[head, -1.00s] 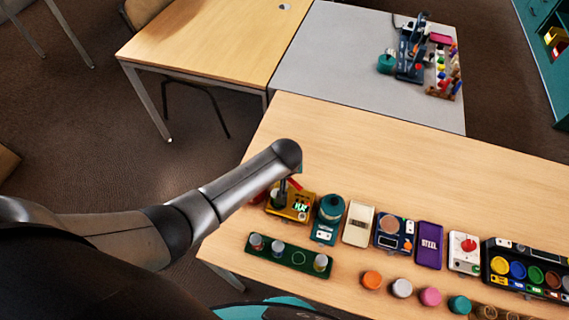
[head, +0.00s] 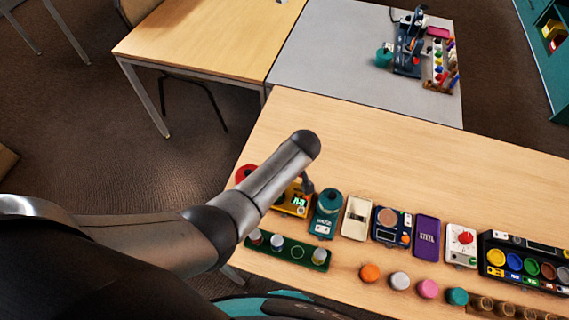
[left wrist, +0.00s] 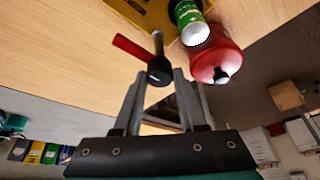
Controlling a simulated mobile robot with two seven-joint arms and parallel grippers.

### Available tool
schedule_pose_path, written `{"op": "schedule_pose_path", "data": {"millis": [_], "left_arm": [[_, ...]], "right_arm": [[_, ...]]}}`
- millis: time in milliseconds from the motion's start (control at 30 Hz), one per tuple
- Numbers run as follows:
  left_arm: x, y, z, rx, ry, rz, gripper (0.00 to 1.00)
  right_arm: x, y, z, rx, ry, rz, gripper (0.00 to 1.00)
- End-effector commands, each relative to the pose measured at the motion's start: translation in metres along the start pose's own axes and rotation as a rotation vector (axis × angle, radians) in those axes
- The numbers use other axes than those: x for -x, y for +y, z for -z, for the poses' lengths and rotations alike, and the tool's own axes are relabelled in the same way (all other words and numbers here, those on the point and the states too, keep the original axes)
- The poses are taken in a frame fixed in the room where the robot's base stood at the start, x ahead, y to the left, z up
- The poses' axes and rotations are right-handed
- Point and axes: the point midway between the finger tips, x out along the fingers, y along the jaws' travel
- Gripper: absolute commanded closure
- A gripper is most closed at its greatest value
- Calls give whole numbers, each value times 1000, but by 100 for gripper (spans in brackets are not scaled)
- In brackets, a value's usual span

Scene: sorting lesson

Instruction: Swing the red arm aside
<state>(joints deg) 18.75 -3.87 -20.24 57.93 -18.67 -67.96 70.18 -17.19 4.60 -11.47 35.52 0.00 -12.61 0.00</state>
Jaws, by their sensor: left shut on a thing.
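The red arm (left wrist: 132,47) shows in the left wrist view as a short red bar reaching left from a black knob (left wrist: 160,71). It stands beside a yellow device (left wrist: 148,8). My left gripper (left wrist: 160,80) has the black knob between its fingertips and is shut on it. In the head view the left gripper (head: 308,184) is over the right side of the yellow device (head: 293,200), and my own arm hides the red arm. My right gripper is in neither view.
A red round object (head: 246,172) stands left of the yellow device, and a teal device (head: 324,228) on its right. A green rack (head: 290,249) lies in front. More devices line up rightward. The table (head: 400,150) behind them is bare.

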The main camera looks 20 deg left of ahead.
Motion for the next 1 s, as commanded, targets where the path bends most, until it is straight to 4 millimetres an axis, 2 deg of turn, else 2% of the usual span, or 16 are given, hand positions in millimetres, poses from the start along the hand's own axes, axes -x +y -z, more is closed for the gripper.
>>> {"op": "schedule_pose_path", "data": {"millis": [267, 300, 567, 867, 1000], "left_arm": [[0, 0, 1, 4, 1, 1, 100], [0, 0, 1, 4, 1, 1, 59], [0, 0, 1, 2, 1, 0, 30], [1, 0, 2, 1, 0, 0, 30], [8, -2, 8, 1, 1, 0, 30]], "right_arm": [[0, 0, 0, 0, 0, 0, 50], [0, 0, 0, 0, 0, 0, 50], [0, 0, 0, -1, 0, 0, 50], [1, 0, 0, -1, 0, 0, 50], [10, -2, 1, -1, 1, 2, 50]]}}
